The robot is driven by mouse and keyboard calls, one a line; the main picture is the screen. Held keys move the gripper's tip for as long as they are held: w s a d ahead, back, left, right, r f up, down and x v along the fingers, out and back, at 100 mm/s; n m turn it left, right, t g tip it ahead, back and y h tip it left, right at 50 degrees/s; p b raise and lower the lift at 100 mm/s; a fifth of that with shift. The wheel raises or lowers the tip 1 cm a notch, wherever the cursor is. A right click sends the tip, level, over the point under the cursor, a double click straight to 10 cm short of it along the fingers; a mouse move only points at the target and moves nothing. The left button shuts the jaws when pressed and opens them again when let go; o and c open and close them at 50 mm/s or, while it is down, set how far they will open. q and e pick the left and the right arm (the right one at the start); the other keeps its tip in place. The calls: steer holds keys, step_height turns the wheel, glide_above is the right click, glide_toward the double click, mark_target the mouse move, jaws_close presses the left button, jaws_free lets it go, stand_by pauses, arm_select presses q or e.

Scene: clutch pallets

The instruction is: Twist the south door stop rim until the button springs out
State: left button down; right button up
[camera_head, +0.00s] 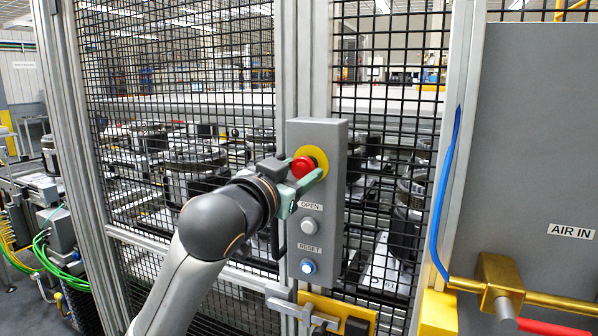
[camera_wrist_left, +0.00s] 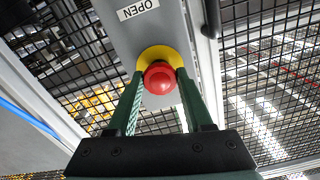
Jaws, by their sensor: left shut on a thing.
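The red stop button (camera_head: 303,167) sits on a yellow disc (camera_head: 318,155) at the top of a grey control box on the door post. It also shows in the left wrist view (camera_wrist_left: 160,80), with the yellow disc (camera_wrist_left: 157,54) behind it. My left gripper (camera_head: 303,174) reaches in from the lower left, its green fingers on either side of the button. In the left wrist view the fingers (camera_wrist_left: 160,88) are shut on the red button's rim. My right gripper is not in view.
The grey box (camera_head: 329,220) also carries a white OPEN button (camera_head: 308,226) and a lit blue RESET button (camera_head: 308,266). Black mesh panels flank the post. A blue hose (camera_head: 446,200) and brass AIR IN fitting (camera_head: 497,284) are at right.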

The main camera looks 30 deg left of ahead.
arm_select(q)
steer(key=m, duration=0.6)
stand_by(0.3)
steer(key=shift+m, duration=0.4)
steer(key=shift+c, duration=1.4)
jaws_free()
steer(key=s+b, duration=0.7)
steer(key=s, duration=0.5)
steer(key=shift+s+d, duration=0.25)
steer(key=shift+d, duration=0.1)
